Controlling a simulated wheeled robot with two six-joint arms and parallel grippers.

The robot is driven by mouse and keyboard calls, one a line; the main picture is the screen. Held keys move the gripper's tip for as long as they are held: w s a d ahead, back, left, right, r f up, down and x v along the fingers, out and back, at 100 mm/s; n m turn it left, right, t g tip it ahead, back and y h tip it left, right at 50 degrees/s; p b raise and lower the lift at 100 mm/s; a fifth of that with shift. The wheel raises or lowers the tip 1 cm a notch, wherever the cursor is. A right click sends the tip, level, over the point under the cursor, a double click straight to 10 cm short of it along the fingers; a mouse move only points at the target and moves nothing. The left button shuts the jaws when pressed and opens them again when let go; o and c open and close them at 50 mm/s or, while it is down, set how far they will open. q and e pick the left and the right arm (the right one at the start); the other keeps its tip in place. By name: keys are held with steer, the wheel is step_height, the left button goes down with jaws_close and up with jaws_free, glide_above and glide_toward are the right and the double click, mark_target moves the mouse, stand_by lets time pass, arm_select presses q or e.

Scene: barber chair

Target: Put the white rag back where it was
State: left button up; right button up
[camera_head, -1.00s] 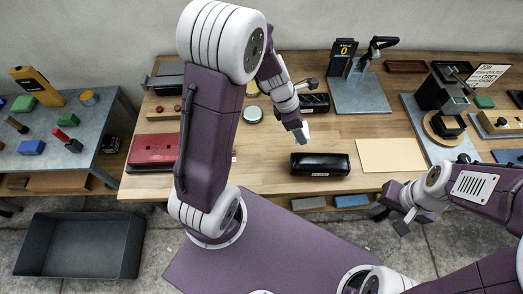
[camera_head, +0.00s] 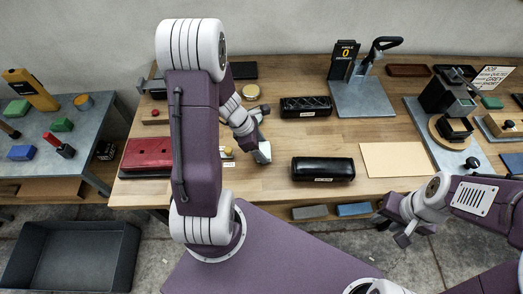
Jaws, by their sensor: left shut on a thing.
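My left gripper (camera_head: 258,142) is shut on a small whitish piece, seemingly the white rag (camera_head: 263,153), held over the wooden workbench (camera_head: 240,190). The gripper is left of two black cases, the quilted one (camera_head: 306,106) and the smooth one (camera_head: 322,169), and right of the red box (camera_head: 146,157). Whether the rag touches the bench is unclear. My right gripper (camera_head: 393,235) hangs in front of the bench's front edge at the lower right. Its fingers are too small to tell whether they are open or shut.
A tan sheet (camera_head: 394,160) lies right of the smooth case. A press on a grey plate (camera_head: 362,97) stands at the back. A blue-grey side table (camera_head: 75,150) and a dark bin (camera_head: 70,255) are at the left. Bare wood lies around the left gripper.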

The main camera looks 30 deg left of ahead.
arm_select(q)
steer(key=shift+f, duration=0.15)
steer(key=shift+f, duration=0.1)
steer(key=o, duration=1.3)
steer(key=shift+r+p, duration=0.3)
steer(key=shift+r, duration=0.05)
steer(key=p+v, duration=0.3)
steer(key=v, duration=0.8)
steer(key=s+d+m+y, duration=0.1)
steer(key=s+d+m, duration=0.1)
steer(key=m, duration=0.6)
steer(key=s+d+m+y, duration=0.1)
steer(key=d+m, duration=0.3)
steer(key=m, duration=0.4)
steer(key=s+d+m+g+y, duration=0.1)
steer(key=s+d+m, duration=0.1)
steer(key=m, duration=0.6)
steer(key=shift+s+d+r+y, duration=0.25)
steer(key=shift+s+d+y, duration=0.15)
steer(key=shift+d, duration=0.15)
